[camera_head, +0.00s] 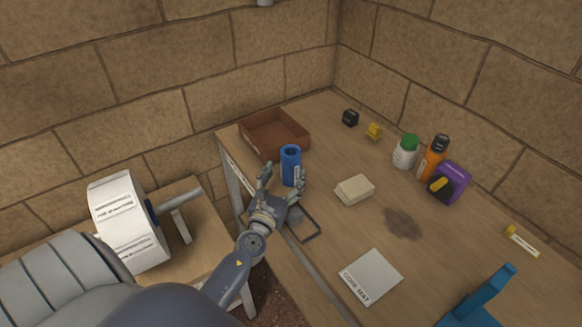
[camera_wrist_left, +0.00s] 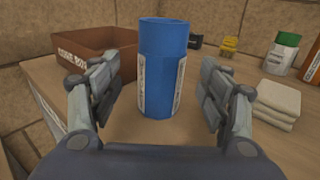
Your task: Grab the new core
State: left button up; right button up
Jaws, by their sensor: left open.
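The new core looks to be the upright blue cylinder (camera_head: 290,166) with a white label, standing on the wooden table near its left edge. It also shows in the left wrist view (camera_wrist_left: 162,65), in the middle between the fingers. My left gripper (camera_head: 282,186) is open around the near side of the cylinder, with one finger to each side. In the left wrist view (camera_wrist_left: 160,98) gaps show between both fingers and the cylinder. The label print is too small to read surely. My right gripper is not in view.
A white mat (camera_head: 370,277) marked "CORE MAT" lies nearer. Bottles (camera_head: 405,151) stand farther right. A large white roll (camera_head: 128,222) sits at left.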

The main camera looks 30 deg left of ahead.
aim_at(287, 171)
pick_arm(q)
jog(key=x, duration=0.5)
jog(key=shift+w+d+r, duration=0.1)
jog(key=c, duration=1.2)
